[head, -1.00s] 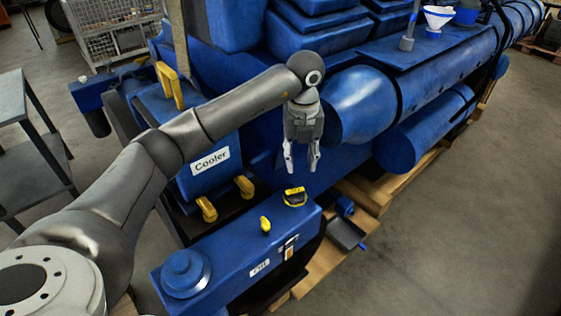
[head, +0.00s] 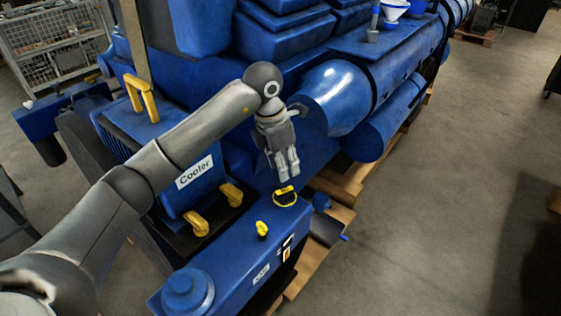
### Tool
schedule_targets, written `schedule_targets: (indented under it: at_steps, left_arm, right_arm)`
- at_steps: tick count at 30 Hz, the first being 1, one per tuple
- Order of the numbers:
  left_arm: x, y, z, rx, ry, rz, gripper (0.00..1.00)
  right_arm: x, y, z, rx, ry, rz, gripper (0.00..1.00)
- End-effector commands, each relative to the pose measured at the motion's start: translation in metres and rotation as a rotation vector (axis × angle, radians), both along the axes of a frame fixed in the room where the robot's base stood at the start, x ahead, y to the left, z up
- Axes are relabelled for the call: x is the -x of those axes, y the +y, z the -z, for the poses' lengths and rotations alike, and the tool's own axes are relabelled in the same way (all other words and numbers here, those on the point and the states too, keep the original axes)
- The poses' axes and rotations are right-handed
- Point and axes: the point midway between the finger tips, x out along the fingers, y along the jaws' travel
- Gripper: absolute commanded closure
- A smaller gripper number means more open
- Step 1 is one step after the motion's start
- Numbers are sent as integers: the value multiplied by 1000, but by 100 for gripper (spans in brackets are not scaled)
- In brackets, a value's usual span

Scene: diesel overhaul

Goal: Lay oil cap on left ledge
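The oil cap, which I take to be the yellow and black round cap (head: 285,197), sits on top of the long blue box at the box's far right end. My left gripper (head: 290,175) hangs fingers down just above and behind the cap in the picture. Its fingers appear apart and hold nothing. I cannot tell the exact height gap between fingertips and cap. A blue ledge (head: 350,45) on top of the engine holds a white funnel. I cannot tell which surface is the left ledge. My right gripper is out of view.
A small yellow knob (head: 262,229) stands on the blue box near the cap. The cooler (head: 190,185) with yellow handles lies under my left arm. The large blue cylinder (head: 337,97) is close behind the gripper. The floor at right is largely clear.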

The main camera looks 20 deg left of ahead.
Motion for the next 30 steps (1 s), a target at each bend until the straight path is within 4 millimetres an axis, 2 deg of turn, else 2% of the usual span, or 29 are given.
schedule_targets:
  at_steps: [18,24,30]
  left_arm:
    - [0,1,72,-1,0,-3,64]
    - [0,1,83,0,1,-3,64]
    - [0,0,84,0,1,-3,64]
  right_arm:
    - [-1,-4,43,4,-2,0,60]
    - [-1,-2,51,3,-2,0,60]
    - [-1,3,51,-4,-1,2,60]
